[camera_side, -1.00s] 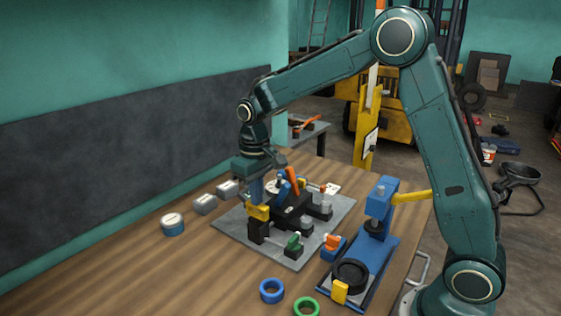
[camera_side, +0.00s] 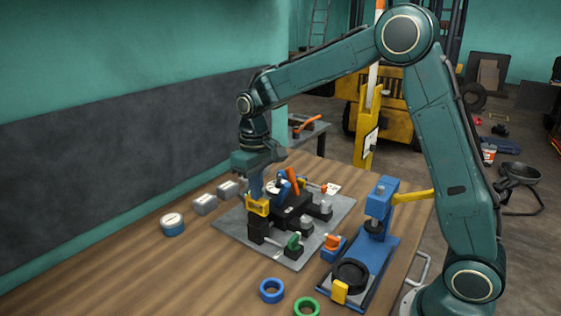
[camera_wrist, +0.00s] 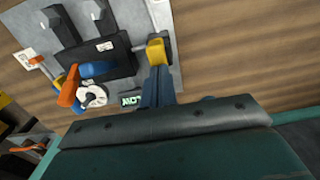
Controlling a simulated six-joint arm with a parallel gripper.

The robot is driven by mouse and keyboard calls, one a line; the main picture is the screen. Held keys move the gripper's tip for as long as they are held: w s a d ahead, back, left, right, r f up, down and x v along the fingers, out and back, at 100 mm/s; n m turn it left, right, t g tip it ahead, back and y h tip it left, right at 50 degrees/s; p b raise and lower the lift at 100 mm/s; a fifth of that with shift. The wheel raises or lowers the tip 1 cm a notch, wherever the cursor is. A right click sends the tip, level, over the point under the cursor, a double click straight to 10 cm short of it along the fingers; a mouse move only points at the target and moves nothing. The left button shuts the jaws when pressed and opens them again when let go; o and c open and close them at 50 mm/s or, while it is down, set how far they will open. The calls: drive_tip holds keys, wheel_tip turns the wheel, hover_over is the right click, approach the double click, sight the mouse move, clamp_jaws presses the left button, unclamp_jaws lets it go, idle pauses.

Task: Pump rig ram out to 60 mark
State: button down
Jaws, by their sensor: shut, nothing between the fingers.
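The rig is a black block (camera_side: 296,210) on a grey plate (camera_side: 333,222), with a steel cylinder on the right. A yellow piece (camera_side: 258,208) is at its left end; it also shows in the wrist view (camera_wrist: 156,50). My gripper (camera_side: 257,196) points down at this piece, its blue fingers (camera_wrist: 157,72) shut and empty. The tips meet or overlap the yellow piece; contact is unclear. An orange-handled lever (camera_wrist: 68,88) with a blue base is beside a white dial (camera_wrist: 92,97). A small dark readout (camera_wrist: 131,98) is unreadable. I cannot make out the ram's scale.
A blue press-like stand (camera_side: 378,235) is right of the plate. A blue ring (camera_side: 271,291) and a green ring (camera_side: 306,307) lie in front. The front-left table is clear.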

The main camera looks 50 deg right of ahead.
drive_tip(key=shift+r, duration=1.2)
drive_tip(key=shift+f, duration=0.2)
drive_tip(key=shift+f, duration=2.4)
drive_tip(key=shift+r, duration=2.6)
drive_tip(key=shift+f, duration=0.2)
